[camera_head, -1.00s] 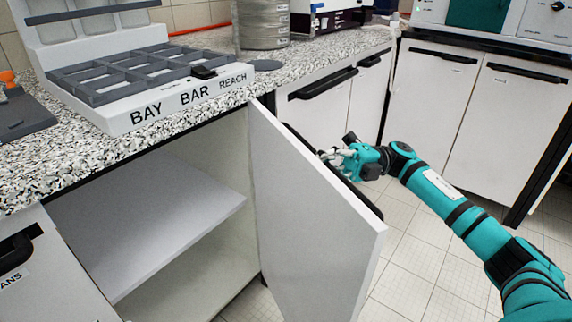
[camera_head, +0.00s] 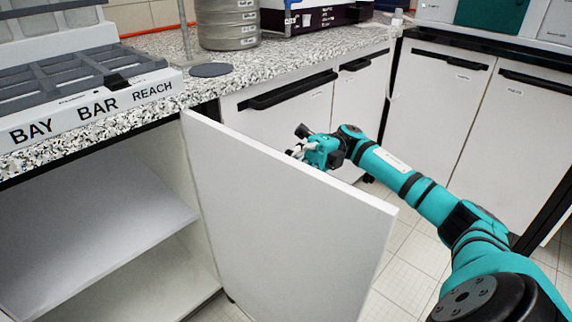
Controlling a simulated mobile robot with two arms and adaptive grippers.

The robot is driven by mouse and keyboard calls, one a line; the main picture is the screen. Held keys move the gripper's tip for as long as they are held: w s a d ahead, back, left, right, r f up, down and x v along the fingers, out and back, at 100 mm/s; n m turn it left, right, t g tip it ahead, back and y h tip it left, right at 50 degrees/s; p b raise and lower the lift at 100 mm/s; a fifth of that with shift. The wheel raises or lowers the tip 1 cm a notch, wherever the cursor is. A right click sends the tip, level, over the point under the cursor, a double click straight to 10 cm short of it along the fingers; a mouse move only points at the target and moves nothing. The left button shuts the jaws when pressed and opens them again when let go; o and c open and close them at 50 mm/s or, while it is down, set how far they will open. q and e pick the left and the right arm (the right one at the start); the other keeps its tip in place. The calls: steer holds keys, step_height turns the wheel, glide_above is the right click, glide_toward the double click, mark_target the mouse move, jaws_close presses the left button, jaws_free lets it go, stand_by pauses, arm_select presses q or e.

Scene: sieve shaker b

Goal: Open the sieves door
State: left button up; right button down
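A white cabinet door (camera_head: 285,225) stands swung wide open on the front of the counter, showing its inner face. Its label and handle are hidden on the far side, so I cannot read whether it is the sieves door. The open cabinet at left shows a bare shelf (camera_head: 85,225). My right gripper (camera_head: 303,151) is behind the door's top edge, on its outer side. Its fingertips are partly hidden by the door, and I cannot tell whether they touch it. My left gripper is not in view.
A speckled worktop (camera_head: 290,62) carries a grey rack (camera_head: 85,110) labelled BAY BAR REACH and a stack of metal sieves (camera_head: 228,25). Closed cabinets with black handles (camera_head: 290,90) stand behind the door and at right. Tiled floor (camera_head: 405,270) is clear right of the door.

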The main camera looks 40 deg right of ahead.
steer(key=c, duration=2)
jaws_free()
steer(key=shift+f, duration=0.3)
steer(key=o, duration=0.8)
steer(key=shift+r, duration=0.2)
steer(key=shift+o, duration=0.2)
steer(key=shift+w, duration=0.1)
steer(key=v, duration=0.7)
steer(key=shift+d, duration=0.25)
steer(key=shift+f, duration=0.1)
